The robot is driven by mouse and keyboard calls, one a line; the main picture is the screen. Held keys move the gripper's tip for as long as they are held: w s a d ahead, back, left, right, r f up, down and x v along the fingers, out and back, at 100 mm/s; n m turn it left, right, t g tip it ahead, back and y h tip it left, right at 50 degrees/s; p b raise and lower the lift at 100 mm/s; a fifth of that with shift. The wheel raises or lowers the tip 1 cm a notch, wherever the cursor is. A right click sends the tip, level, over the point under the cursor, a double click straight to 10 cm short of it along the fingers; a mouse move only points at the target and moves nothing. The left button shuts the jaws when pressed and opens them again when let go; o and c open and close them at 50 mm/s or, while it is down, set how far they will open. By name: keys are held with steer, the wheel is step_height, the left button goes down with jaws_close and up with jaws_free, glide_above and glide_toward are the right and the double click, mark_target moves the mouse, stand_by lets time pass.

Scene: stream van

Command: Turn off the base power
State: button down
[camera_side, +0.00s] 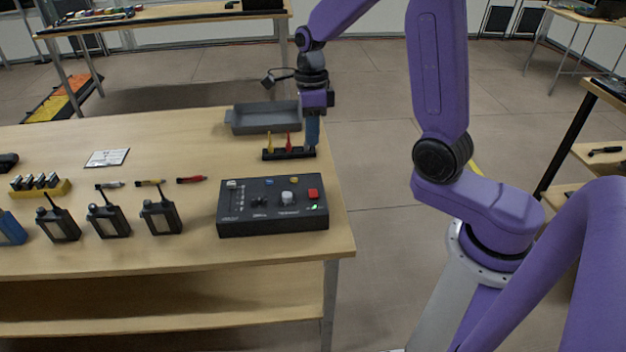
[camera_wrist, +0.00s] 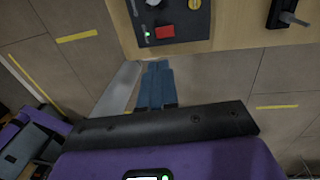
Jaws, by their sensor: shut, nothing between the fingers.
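The base, a dark control box (camera_side: 272,207), sits on the table near its right front corner. It has a grey knob (camera_side: 288,197), a red button (camera_side: 313,193) and a lit green light (camera_side: 314,207) at its right end. In the wrist view, the box (camera_wrist: 178,14) shows at the top, with its red button (camera_wrist: 165,31) and green light (camera_wrist: 147,34), which is lit. My gripper (camera_side: 312,146) is shut and empty, pointing down behind the box, beside a black holder (camera_side: 284,154). In the wrist view, its fingers (camera_wrist: 157,66) are together, apart from the red button.
The black holder carries yellow and red upright pieces close to my fingers. A grey tray (camera_side: 264,119) lies behind it. Several radios (camera_side: 108,222), markers (camera_side: 150,183), a battery rack (camera_side: 40,187) and a white card (camera_side: 107,158) lie to the left. The table's right edge is close.

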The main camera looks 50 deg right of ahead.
mark_target(313, 196)
steer(key=f, duration=0.9)
steer(key=s+a+f, duration=0.1)
steer(key=f, duration=0.4)
steer(key=shift+s+a, duration=0.1)
steer(key=shift+s+a+f, duration=0.2)
steer(key=shift+s+f, duration=0.1)
steer(key=shift+f, duration=0.15)
steer(key=shift+w, duration=0.15)
